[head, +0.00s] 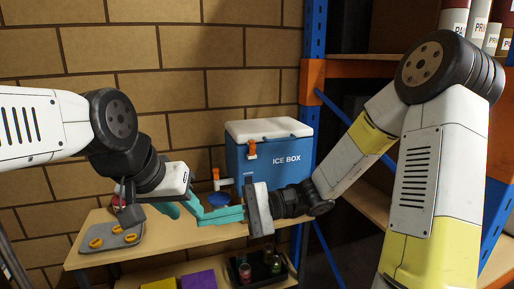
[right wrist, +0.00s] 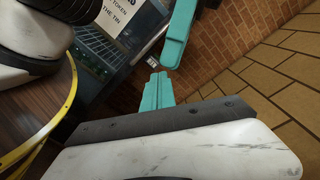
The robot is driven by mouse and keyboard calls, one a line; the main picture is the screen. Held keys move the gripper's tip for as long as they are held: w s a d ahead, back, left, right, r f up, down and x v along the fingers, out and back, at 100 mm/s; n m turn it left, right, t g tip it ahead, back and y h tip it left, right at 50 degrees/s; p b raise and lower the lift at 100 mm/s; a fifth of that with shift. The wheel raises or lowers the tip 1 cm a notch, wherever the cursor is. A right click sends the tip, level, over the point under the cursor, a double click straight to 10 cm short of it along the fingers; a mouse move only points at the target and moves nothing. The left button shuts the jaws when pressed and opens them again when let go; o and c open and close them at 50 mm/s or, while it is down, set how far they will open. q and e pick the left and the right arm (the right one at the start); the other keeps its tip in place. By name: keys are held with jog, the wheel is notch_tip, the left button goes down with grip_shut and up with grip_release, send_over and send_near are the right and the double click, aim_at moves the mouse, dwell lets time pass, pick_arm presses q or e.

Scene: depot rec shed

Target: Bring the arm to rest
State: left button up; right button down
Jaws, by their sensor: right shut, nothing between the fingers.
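My right arm comes in from the right, and its wrist points left in front of the ice box. Its gripper (head: 218,214) has teal fingers that reach left above the table; they are shut and empty. The right wrist view also shows teal fingers (right wrist: 160,90), with no object between them. My left arm comes in from the left. Its gripper (head: 181,207) hangs above the table close to the right fingertips. The teal parts overlap in the head view, so I cannot tell its opening or whether the two grippers touch.
A wooden table (head: 185,240) stands below both grippers. It bears a blue ice box (head: 275,158) with a white lid, a grey plate (head: 100,247) with orange rings, and a blue bowl (head: 219,198). A black tray (head: 238,280) with small jars is lower down. A shelf rack (head: 313,75) stands right.

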jog(key=s+d+f+n+t+h, duration=0.25)
jog(key=s+d+f+h, duration=0.2)
jog(key=d+h, duration=0.4)
jog(key=w+d+r+t+h, duration=0.1)
jog(key=d+r+t+h, duration=0.2)
jog(key=d, duration=0.4)
jog(key=w+d+r+t+h, duration=0.1)
jog(key=d+r+t+h, duration=0.2)
jog(key=d+r+t, duration=0.2)
jog(key=d+n+t, duration=0.1)
jog(key=d, duration=0.2)
jog(key=shift+d+r, duration=0.15)
jog(key=shift+r, duration=0.1)
